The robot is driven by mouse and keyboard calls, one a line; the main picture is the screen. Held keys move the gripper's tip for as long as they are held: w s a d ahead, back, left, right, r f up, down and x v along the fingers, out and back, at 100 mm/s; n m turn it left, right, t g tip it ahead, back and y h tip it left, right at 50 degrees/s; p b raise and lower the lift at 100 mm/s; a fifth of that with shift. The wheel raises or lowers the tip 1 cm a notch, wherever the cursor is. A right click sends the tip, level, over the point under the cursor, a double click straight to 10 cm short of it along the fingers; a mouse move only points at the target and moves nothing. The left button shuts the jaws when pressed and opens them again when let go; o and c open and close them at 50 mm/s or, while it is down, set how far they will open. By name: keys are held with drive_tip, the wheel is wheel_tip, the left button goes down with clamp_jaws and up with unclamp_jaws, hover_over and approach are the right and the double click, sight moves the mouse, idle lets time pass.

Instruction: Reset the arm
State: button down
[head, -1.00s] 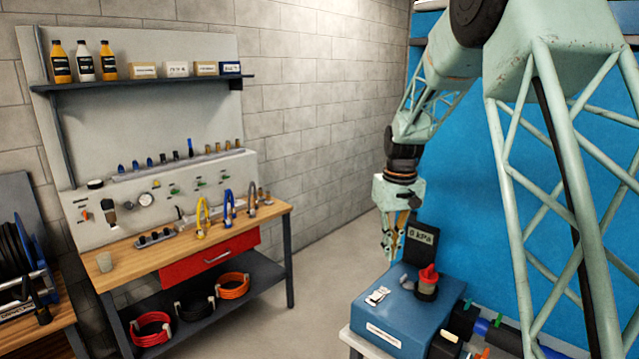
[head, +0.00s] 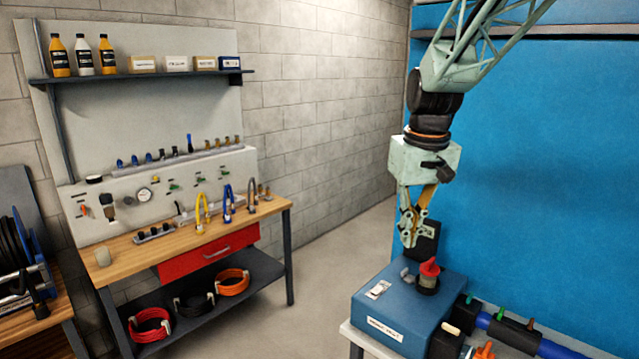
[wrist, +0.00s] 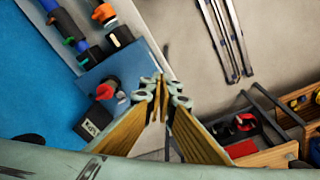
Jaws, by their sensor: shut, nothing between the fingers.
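My gripper (head: 410,240) hangs pointing down above the back of the blue box (head: 385,318) in the head view. Its fingers are shut with nothing between them. In the wrist view the fingertips (wrist: 161,80) meet, with the blue box (wrist: 122,68) beyond them and to the left. A red knob (head: 429,268) on a dark base stands on top of the box, below and right of the fingertips. The fingers partly hide the dark gauge display (head: 428,240) behind them.
A workbench (head: 190,236) with a red drawer (head: 208,256) stands at the left against the wall. Pipes with valves (head: 500,328) run right of the box. A blue wall (head: 540,180) is behind my arm. Open floor (head: 315,300) lies between bench and box.

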drive_tip(key=s+r+m+t+b, duration=0.1)
drive_tip(key=s+r+b, duration=0.15)
drive_tip(key=s, duration=1.25)
drive_tip(key=s+r+t+b, duration=0.1)
drive_tip(key=s+b, duration=0.2)
drive_tip(key=s, duration=1.2)
drive_tip(key=s+f+m+b, duration=0.1)
drive_tip(key=s+f, duration=0.3)
drive_tip(key=s, duration=0.7)
drive_tip(key=shift+s+f, duration=0.35)
drive_tip(key=shift+f, duration=0.05)
